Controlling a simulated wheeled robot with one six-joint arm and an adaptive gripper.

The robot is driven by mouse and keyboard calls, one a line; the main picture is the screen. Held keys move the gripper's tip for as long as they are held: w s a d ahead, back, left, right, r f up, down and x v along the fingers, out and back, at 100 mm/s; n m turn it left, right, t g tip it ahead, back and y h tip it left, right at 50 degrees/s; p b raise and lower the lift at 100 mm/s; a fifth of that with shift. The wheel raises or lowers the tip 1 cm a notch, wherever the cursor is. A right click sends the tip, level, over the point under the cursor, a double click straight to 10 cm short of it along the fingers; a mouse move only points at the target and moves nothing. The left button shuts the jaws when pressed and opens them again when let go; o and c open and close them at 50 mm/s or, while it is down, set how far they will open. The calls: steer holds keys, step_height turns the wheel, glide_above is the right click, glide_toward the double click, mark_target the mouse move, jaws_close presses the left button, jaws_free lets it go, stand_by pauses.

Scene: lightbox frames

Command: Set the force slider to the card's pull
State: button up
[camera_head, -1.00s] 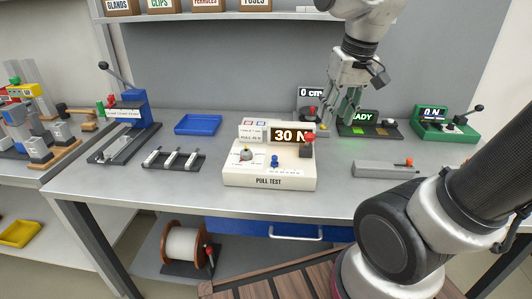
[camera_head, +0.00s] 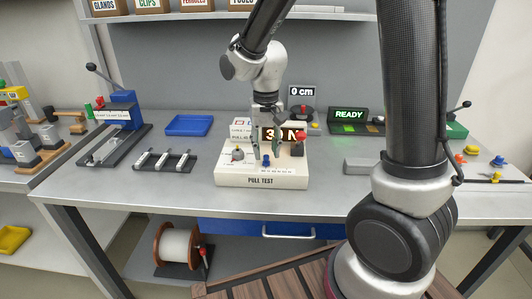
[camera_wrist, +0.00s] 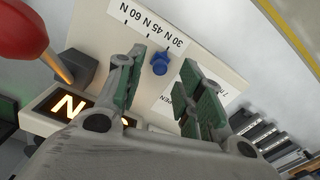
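The white PULL TEST box (camera_head: 232,178) stands on the bench. My gripper (camera_head: 268,145) points down over the box. In the wrist view its green-padded fingers (camera_wrist: 161,78) are apart, with the knob visible in the gap near their tips; I see no contact. The card (camera_head: 240,131) at the box's back left is partly hidden and unreadable.
A red-knobbed lever (camera_head: 302,137) rises at the box's right, close to my gripper; its red knob looms in the wrist view (camera_wrist: 20,30). A grey lever knob (camera_head: 238,154) is at left. A READY unit (camera_head: 349,115) and a blue tray (camera_head: 188,125) stand behind.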

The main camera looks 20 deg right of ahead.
mark_target(276, 164)
steer(key=shift+f, duration=1.05)
jaws_close()
steer(key=shift+s+d, duration=0.3)
steer(key=shift+d, duration=0.45)
steer(key=shift+s+d, duration=0.25)
steer(key=shift+d, duration=0.45)
steer(key=shift+a, duration=0.1)
jaws_free()
